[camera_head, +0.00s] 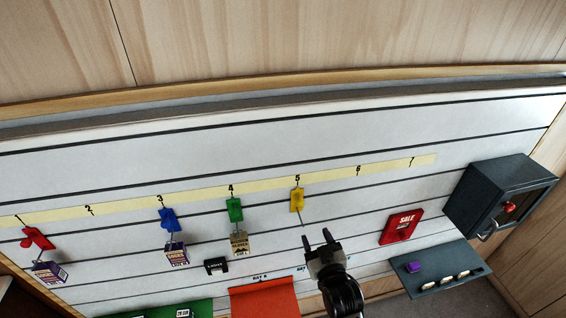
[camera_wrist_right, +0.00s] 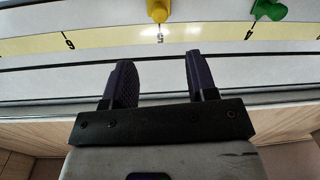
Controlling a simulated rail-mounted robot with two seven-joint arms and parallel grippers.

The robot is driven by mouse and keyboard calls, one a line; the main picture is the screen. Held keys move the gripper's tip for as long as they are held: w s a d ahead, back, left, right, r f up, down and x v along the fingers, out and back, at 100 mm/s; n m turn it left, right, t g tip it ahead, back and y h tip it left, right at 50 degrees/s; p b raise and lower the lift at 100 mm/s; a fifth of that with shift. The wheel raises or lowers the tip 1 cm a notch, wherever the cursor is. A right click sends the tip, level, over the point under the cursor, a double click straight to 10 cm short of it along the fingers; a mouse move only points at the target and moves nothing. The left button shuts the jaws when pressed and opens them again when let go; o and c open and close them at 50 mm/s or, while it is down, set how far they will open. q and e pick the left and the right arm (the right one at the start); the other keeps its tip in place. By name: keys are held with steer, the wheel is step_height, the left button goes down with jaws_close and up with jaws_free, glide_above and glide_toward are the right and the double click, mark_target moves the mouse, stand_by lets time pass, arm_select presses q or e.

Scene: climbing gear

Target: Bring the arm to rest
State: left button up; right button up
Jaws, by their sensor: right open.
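My right gripper (camera_head: 323,242) is open and empty in front of the white slatted wall (camera_head: 250,130), below and right of the yellow hook (camera_head: 297,200) under number 5. Its two dark fingers (camera_wrist_right: 158,84) also show apart in the right wrist view, with nothing between them. In that view the yellow hook (camera_wrist_right: 158,10) is beyond the fingers at the top, and the green hook (camera_wrist_right: 268,10) is to its right. My left gripper is not in view.
Red (camera_head: 38,238), blue (camera_head: 168,220) and green (camera_head: 235,210) hooks carry small boxes. A red SALE sign (camera_head: 401,226), a dark safe-like box (camera_head: 498,190) and a grey shelf (camera_head: 440,268) are at the right.

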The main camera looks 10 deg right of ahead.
steer(key=s+f+g+p, duration=0.2)
steer(key=s+g, duration=0.2)
steer(key=s, duration=0.8)
steer(key=s+d+f+g+p, duration=0.1)
steer(key=s+g, duration=0.4)
steer(key=s, duration=0.7)
steer(key=s+d+f+g+p, duration=0.1)
steer(key=s+g+p, duration=0.3)
steer(key=s, duration=0.9)
steer(key=shift+f+g+p, duration=0.35)
steer(key=shift+f+g, duration=0.35)
steer(key=shift+f, duration=0.2)
